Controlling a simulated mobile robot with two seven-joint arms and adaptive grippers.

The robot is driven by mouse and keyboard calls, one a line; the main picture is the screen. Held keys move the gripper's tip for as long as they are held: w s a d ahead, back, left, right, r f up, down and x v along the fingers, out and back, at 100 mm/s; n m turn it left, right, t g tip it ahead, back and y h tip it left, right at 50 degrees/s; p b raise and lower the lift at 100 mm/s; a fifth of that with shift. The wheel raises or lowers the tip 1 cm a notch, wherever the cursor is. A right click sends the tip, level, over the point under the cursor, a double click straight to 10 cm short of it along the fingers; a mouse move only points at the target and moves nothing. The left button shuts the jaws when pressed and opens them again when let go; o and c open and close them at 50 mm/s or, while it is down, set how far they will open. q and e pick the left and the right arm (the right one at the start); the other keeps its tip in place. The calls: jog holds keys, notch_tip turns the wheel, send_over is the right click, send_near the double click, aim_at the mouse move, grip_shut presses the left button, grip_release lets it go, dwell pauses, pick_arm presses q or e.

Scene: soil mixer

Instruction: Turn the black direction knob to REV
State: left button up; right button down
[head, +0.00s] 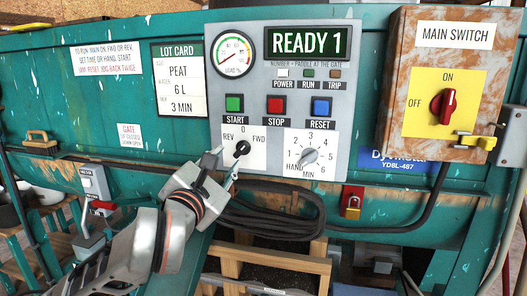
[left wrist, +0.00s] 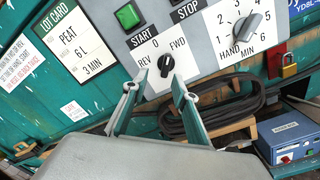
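The black direction knob (head: 242,148) sits on a white plate marked REV, 0 and FWD, below the START button on the grey control panel. Its long grip leans to the upper right, seemingly toward FWD. In the left wrist view the knob (left wrist: 166,65) shows just beyond the fingertips and between them. My left gripper (head: 224,161) is open, in front of the plate and just below and left of the knob. In the left wrist view its fingers (left wrist: 157,88) are apart with nothing between them, and I see no contact with the knob. My right gripper is not in view.
A grey timer knob (head: 309,156) is right of the direction plate. Green START (head: 234,103), red STOP (head: 276,104) and blue RESET (head: 321,107) buttons are above. The display (head: 308,42) reads READY 1. A coiled black cable (head: 270,215) hangs below, near a padlock (head: 352,202).

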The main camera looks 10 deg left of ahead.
aim_at(240, 152)
pick_arm(q)
jog(key=w, duration=0.5)
jog(key=w+d, duration=0.1)
jog(key=w, duration=0.1)
jog(key=shift+w+f, duration=0.2)
jog(key=shift+w, duration=0.15)
grip_shut()
